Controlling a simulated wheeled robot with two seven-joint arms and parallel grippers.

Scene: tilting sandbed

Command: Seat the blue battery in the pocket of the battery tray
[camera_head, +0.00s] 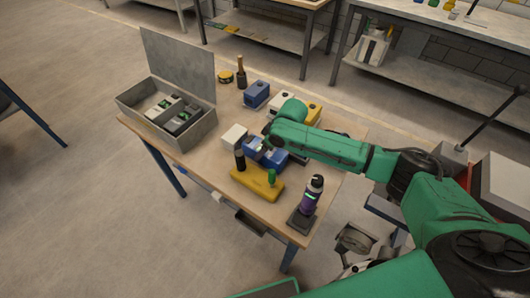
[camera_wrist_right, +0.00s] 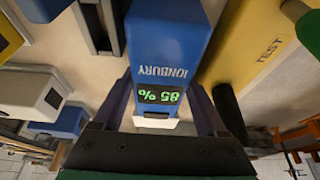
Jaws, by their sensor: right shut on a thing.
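A blue battery (camera_wrist_right: 168,45) marked IONBURY, with a green 85% display, is between the fingers of my right gripper (camera_wrist_right: 163,108) in the right wrist view. The gripper is shut on it. In the head view the battery (camera_head: 264,155) shows near the middle of the table, beside the yellow tester, partly hidden by my green arm. I cannot tell whether it touches the surface below. A grey box (camera_head: 183,139) with its lid up stands at the table's left and holds units with green marks; I cannot tell whether it is the battery tray. My left gripper is out of view.
The yellow tester (camera_head: 259,184) with black and green posts is close to the held battery. A white block (camera_head: 234,137) is left of it. Another blue block (camera_head: 256,94) stands farther back. The table's left front is clear.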

